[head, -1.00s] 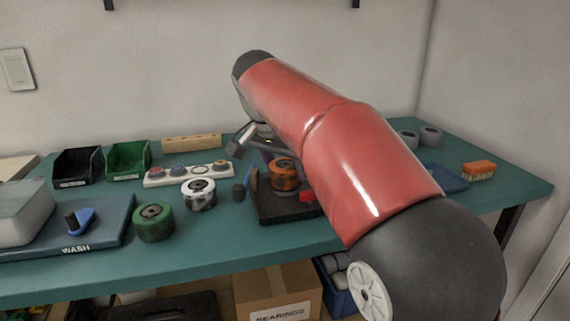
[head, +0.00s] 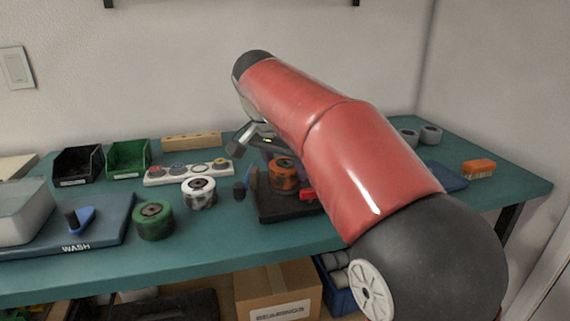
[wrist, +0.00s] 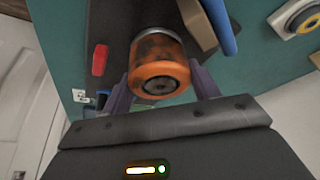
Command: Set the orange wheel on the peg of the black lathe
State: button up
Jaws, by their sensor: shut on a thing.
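The orange wheel (head: 284,178), with dark patches, is at the black lathe (head: 277,211) near the middle of the bench. In the wrist view the orange wheel (wrist: 160,77) is between the two fingers of my gripper (wrist: 161,84), which is shut on it. A silver metal part (wrist: 155,34) shows at the far end of the wheel. The peg itself is hidden, and I cannot tell whether the wheel is around it or just above it. In the head view my arm hides much of the gripper and the lathe's right side.
A red part (head: 308,194) and an upright wooden piece (head: 253,180) are beside the wheel. A white wheel (head: 199,194) and a green wheel (head: 153,221) stand to the left. A blue wash tray (head: 108,226) is at far left, an orange brush (head: 478,169) at right.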

jog(key=o, duration=1.5)
jog(key=shift+f, duration=0.1)
jog(key=shift+c, duration=0.2)
jog(key=shift+r+p, duration=2.2)
jog(key=shift+r, duration=1.3)
jog(key=shift+s+d, duration=0.15)
jog(key=shift+d, duration=0.1)
jog(key=s+d+f+n+y, duration=0.2)
jog(key=s+d+f+n, duration=0.25)
jog(key=s+d, duration=0.8)
jog(key=s+d+f+n+t, duration=0.2)
jog(key=s+f, duration=1)
jog(key=s, duration=0.1)
jog(key=shift+s+d+f, duration=0.2)
jog(key=shift+s+d, duration=0.15)
jog(key=shift+d, duration=0.05)
